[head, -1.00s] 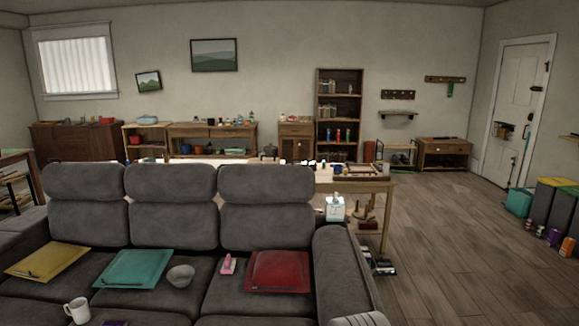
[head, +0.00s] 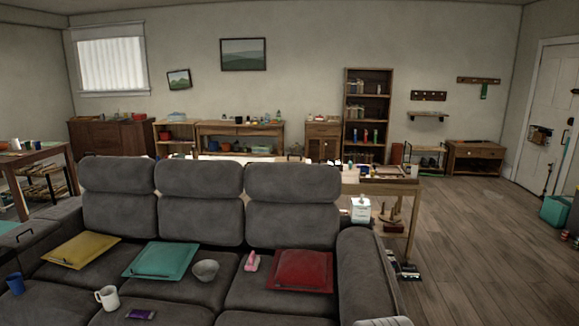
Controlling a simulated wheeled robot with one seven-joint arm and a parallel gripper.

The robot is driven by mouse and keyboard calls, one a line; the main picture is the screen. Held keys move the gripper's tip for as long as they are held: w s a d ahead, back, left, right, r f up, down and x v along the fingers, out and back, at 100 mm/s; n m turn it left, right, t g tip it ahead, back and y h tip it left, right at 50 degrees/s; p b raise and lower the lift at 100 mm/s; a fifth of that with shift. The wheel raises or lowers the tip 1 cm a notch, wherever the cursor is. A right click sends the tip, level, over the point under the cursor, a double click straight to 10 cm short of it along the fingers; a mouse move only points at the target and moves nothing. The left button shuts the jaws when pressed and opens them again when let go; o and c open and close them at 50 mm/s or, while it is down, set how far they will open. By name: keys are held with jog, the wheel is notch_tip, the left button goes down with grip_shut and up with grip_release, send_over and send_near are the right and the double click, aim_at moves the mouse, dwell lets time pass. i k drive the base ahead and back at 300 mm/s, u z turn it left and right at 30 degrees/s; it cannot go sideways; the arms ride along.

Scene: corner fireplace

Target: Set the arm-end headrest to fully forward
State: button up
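The grey sofa (head: 345,265) stands in the foreground with three headrests along its back. The arm-end headrest (head: 292,182) is the rightmost one, nearest the sofa's right armrest (head: 367,265). It sits above its back cushion (head: 292,226), with a dark seam between them. The middle headrest (head: 198,178) and the left headrest (head: 117,174) look much the same. From this front view I cannot tell exactly how far any headrest is tilted.
On the seats lie yellow (head: 80,250), teal (head: 160,259) and red (head: 301,271) flat cushions, a bowl (head: 205,270), a pink item (head: 252,261) and a white mug (head: 107,297). A wooden table (head: 400,188) stands behind the sofa. Open floor (head: 470,250) lies to the right.

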aim_at(292, 182)
jog(key=z, duration=3.2)
jog(key=i, duration=4.2)
jog(key=u, duration=3.5)
jog(key=i, duration=3.5)
